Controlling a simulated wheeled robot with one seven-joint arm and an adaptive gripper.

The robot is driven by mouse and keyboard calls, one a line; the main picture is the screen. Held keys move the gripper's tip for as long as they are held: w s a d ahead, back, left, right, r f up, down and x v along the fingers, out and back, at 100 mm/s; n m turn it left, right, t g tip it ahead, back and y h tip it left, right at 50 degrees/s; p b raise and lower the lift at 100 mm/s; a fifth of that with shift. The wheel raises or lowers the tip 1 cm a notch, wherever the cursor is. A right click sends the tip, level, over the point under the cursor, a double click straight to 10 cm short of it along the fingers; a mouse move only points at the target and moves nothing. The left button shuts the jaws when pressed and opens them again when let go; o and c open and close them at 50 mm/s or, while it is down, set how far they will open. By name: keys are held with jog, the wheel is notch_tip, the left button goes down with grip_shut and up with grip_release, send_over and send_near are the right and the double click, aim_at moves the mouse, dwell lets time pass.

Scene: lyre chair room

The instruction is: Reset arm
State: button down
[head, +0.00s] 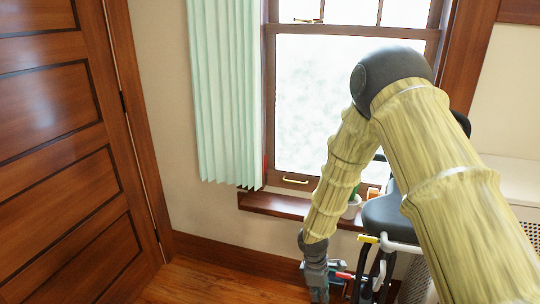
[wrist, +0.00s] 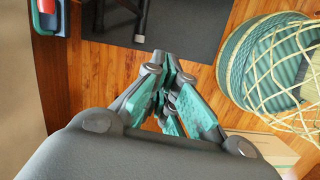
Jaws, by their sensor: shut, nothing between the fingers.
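My arm reaches from the right side of the head view and bends down at the elbow in front of the window. My gripper (head: 318,292) hangs low over the wooden floor, at the lower edge of the head view. In the wrist view my gripper (wrist: 168,70) shows teal pads and grey links drawn together at the tips. It is shut with nothing between the fingers. No object is held.
A wooden door (head: 60,140) stands at the left, and a pale green curtain (head: 222,90) hangs beside the window (head: 340,100). A dark seat (head: 392,215) is close right of my gripper. The wrist view shows a dark mat (wrist: 190,25), a netted teal basket (wrist: 245,65) and bare floor.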

jog(key=s+f+m+y+p, duration=0.25)
jog(key=s+f, duration=0.25)
jog(key=s, duration=0.5)
jog(key=s+d+m+p, duration=0.2)
jog(key=s+m, duration=0.2)
jog(key=s, duration=0.4)
jog(key=s+d+m+p, duration=0.2)
jog(key=s+m, duration=0.1)
jog(key=s, duration=0.5)
jog(key=s+d+m+t+p, duration=0.1)
jog(key=s+d+m+p, duration=0.1)
jog(key=s, duration=0.7)
jog(key=d+m, duration=0.1)
jog(key=m, duration=0.1)
jog(key=shift+r+m, duration=0.25)
jog(key=shift+m, duration=0.1)
jog(key=shift+h, duration=0.25)
